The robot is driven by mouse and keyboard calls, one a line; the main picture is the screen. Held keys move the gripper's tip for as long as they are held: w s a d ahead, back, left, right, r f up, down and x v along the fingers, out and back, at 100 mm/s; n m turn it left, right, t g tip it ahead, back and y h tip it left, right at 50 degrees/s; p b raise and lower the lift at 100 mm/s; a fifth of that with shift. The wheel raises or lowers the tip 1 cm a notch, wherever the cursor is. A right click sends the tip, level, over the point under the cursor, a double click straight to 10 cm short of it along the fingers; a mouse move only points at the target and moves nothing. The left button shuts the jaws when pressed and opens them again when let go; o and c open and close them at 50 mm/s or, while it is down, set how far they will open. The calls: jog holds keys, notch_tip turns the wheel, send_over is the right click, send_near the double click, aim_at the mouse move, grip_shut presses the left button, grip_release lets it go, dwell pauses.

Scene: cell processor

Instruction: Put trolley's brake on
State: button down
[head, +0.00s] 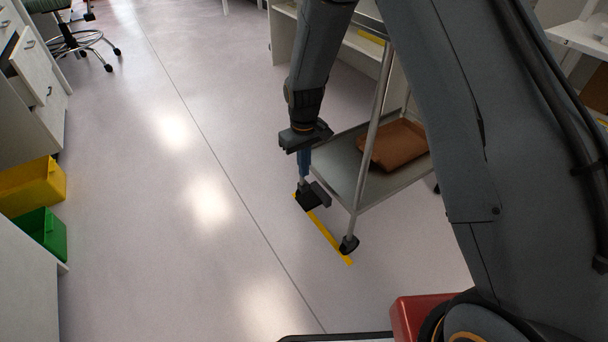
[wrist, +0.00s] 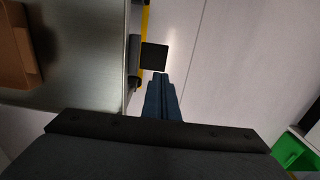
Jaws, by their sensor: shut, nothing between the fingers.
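The trolley (head: 371,133) stands right of centre in the head view, with a metal lower shelf (wrist: 85,62). Its near caster (head: 349,245) stands by the end of a yellow floor line. Another caster, with a dark, flat brake pedal (head: 319,196) sticking out, is at the shelf's left corner. In the wrist view the pedal is a dark square (wrist: 155,57) beside the shelf edge. My gripper (head: 303,178) points down with its blue fingers shut and empty. The fingertips (wrist: 160,76) are close to the pedal; I cannot tell whether they touch it.
A brown tray (head: 394,143) lies on the lower shelf. A yellow floor line (head: 330,238) runs along the trolley's side. Yellow (head: 36,186) and green bins (head: 42,234) stand at the left by a white cabinet. The floor between them and the trolley is clear.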

aim_at(301, 203)
notch_tip(301, 203, down, 13)
jog(key=b, duration=0.5)
jog(key=shift+r, duration=0.15)
jog(key=shift+s, duration=0.1)
jog(key=shift+s+a+f+p, duration=0.2)
jog(key=shift+f+p, duration=0.15)
jog(key=shift+p, duration=0.55)
jog(key=shift+a+f+p, duration=0.25)
jog(key=shift+f+p, duration=0.4)
jog(key=shift+f, duration=0.3)
jog(key=s+a+r+p, duration=0.1)
jog(key=a+r+p, duration=0.1)
jog(key=r, duration=0.4)
jog(key=s+a+r+p, duration=0.1)
jog(key=a+r+p, duration=0.1)
jog(key=r+p, duration=0.2)
notch_tip(301, 203, up, 3)
jog(key=shift+s+a+r, duration=0.1)
jog(key=shift+s+a, duration=0.2)
jog(key=shift+s, duration=0.1)
